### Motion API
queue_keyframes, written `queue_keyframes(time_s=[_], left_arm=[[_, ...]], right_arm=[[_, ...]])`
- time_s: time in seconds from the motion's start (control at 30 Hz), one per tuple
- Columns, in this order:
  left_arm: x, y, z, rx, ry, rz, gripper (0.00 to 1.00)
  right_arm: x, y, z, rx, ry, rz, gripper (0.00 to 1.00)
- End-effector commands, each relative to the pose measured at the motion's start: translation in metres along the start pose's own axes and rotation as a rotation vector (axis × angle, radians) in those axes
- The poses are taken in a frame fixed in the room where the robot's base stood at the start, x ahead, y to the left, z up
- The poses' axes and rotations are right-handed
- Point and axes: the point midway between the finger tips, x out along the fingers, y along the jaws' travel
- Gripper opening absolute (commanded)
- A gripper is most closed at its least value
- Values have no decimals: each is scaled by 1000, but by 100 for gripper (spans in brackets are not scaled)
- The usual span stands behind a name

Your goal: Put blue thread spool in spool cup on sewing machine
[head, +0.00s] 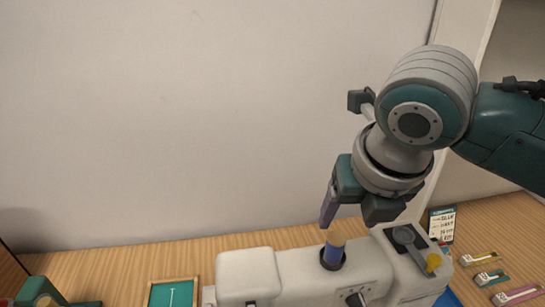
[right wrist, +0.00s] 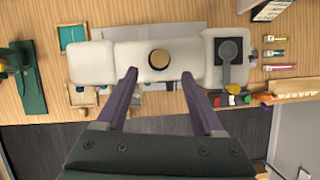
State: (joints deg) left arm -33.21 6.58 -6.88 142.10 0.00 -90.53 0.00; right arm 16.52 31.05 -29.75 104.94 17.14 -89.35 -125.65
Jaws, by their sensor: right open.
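The blue thread spool (head: 332,255) has a tan top and stands upright in the dark round spool cup (head: 341,266) on top of the white sewing machine (head: 300,268). In the right wrist view its round tan top (right wrist: 159,59) shows inside a dark ring. My right gripper (head: 348,219) is open and empty, above the spool in the head view and apart from it. In the right wrist view its two purple fingers (right wrist: 159,75) are spread wide, with the spool beyond and between their tips. My left gripper is not in view.
A teal framed board (head: 172,293) and a green object (head: 38,292) are at the left. A small card (head: 441,224) stands behind the machine's right end. Several coloured bobbin-like items (head: 490,278) lie at the right. The wall is behind the wooden table.

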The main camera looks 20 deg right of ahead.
Motion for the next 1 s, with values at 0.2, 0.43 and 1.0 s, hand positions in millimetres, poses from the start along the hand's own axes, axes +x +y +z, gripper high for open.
queue_keyframes(time_s=[0.2, 0.43, 1.0], left_arm=[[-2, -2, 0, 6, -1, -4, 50], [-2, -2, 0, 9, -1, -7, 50], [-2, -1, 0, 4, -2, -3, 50]], right_arm=[[-27, 1, 0, 2, 0, 2, 69], [-31, 16, -42, 381, 57, 65, 69], [-66, -18, -167, 2502, 226, -80, 69]])
